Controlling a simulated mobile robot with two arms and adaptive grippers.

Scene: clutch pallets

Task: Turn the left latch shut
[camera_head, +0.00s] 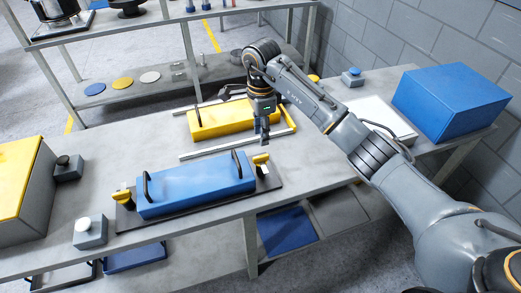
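A blue case (190,186) with black handles lies on a dark base plate (200,207) on the grey table. The left latch (122,197), with a yellow top, stands at the plate's left end. The right latch (261,160), also yellow, stands at the right end. Whether either latch is turned shut is too small to tell. My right gripper (264,141) points down behind the right latch, well away from the left latch. Its fingers are seen too small and side-on to tell whether they are open. My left gripper is not in view.
A yellow case (220,118) lies between rails behind the blue one. A grey box with a white button (89,233) stands near the left latch. A large yellow-topped box (20,185) is at left. A blue box (450,100) stands at right. Shelving stands behind.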

